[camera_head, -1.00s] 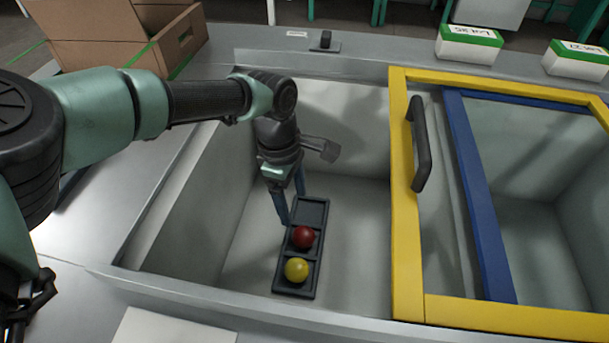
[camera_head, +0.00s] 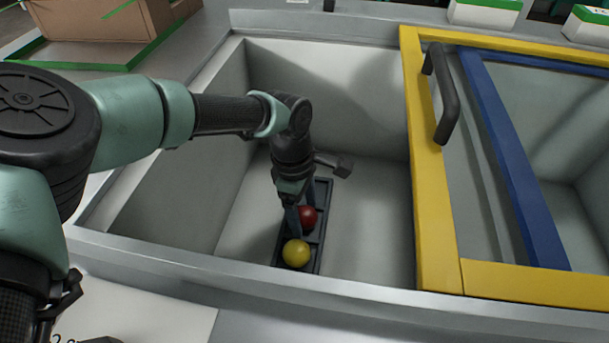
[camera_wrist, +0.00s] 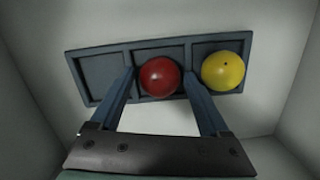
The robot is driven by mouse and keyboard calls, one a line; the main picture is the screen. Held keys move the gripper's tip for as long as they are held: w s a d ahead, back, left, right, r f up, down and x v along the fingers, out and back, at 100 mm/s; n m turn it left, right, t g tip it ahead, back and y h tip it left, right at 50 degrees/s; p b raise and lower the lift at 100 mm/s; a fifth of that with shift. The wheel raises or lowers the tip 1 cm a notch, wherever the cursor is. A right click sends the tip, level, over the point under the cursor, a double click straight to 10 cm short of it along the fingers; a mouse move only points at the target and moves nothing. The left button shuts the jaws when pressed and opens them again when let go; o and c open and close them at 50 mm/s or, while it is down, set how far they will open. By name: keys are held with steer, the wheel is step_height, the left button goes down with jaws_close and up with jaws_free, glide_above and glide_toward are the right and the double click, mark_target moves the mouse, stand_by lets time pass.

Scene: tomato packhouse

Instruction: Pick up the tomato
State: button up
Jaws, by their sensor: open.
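A red tomato (camera_wrist: 160,77) sits in the middle compartment of a dark three-compartment tray (camera_wrist: 103,72) on the bin floor. A yellow tomato (camera_wrist: 223,70) sits in an end compartment beside it. The other end compartment is empty. In the head view, my gripper partly covers the red tomato (camera_head: 308,217), and the yellow tomato (camera_head: 296,253) is nearer the front. My gripper (camera_wrist: 158,84) is open, with its two blue fingers pointing down at the tray. In the wrist view the red tomato shows between the fingertips. I cannot tell whether they touch it.
The grey bin (camera_head: 237,85) has high walls around the arm. A yellow frame (camera_head: 436,210) with a black handle (camera_head: 441,93) and a blue bar (camera_head: 510,160) stand to the right. A cardboard box (camera_head: 97,20) is at the back left.

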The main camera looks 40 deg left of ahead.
steer(key=c, duration=0.7)
steer(key=shift+o, duration=0.2)
